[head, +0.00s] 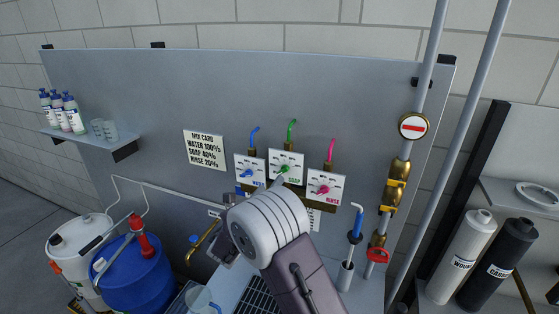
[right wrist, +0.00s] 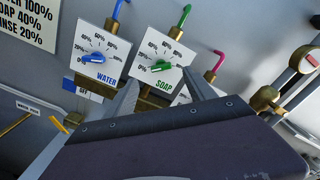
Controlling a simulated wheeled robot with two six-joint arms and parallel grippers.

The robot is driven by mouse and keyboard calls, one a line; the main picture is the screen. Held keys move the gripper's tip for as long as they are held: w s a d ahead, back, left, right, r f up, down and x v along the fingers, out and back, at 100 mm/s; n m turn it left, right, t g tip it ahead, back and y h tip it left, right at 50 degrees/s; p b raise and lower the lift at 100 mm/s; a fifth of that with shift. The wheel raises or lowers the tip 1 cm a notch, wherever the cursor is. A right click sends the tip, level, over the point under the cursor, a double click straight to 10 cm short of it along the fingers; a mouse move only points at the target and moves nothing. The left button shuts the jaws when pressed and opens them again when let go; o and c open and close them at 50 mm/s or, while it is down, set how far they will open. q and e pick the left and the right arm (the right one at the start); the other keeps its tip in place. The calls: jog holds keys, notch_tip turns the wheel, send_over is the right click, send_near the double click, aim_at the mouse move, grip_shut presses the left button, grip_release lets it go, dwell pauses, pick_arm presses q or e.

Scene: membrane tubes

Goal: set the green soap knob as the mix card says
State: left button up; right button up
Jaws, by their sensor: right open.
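The mix card (head: 204,149) on the back panel reads water 100%, soap 40%, rinse 20%. The green soap knob (head: 285,169) sits on the middle white dial plate, and it also shows in the right wrist view (right wrist: 158,66). Its bar lies nearly level, its left end towards the low marks; I cannot tell the exact setting. My right gripper (right wrist: 160,80) is open, its fingers pointing at the soap plate, one at each side just below the knob. The knob is not held. In the head view my right wrist hides most of the fingers. My left gripper is not in view.
The blue water knob (head: 247,173) is close on the left, and the pink rinse knob (head: 323,189) close on the right and lower. Brass valve pipework (head: 395,182) stands further right. A blue drum (head: 135,274) and a shelf (head: 90,139) with bottles are at left.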

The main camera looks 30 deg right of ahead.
aim_at(283, 171)
jog(key=p+x, duration=0.4)
jog(key=x, duration=0.4)
jog(key=shift+d+p, duration=0.2)
jog(key=shift+p, duration=0.2)
jog(key=shift+w+d+f, duration=0.15)
jog(key=shift+w+d, duration=0.2)
jog(key=shift+d, duration=0.05)
jog(key=shift+s, duration=0.1)
jog(key=shift+c, duration=1.2)
jog(key=c, duration=1.1)
jog(key=shift+f+m+b, duration=0.15)
jog(key=shift+m+b, duration=0.15)
jog(key=shift+b, duration=0.35)
jog(key=shift+c, duration=0.2)
jog(key=m+b, duration=0.4)
jog(key=b, duration=0.4)
jog(key=m+b, duration=0.4)
jog(key=b, duration=0.4)
jog(key=m+b, duration=0.5)
jog(key=b, duration=0.2)
jog(key=shift+s+d+b, duration=0.15)
jog(key=shift+s+b, duration=0.1)
jog(key=shift+b, duration=0.15)
jog(key=shift+m+b, duration=1.2)
jog(key=shift+b, duration=0.05)
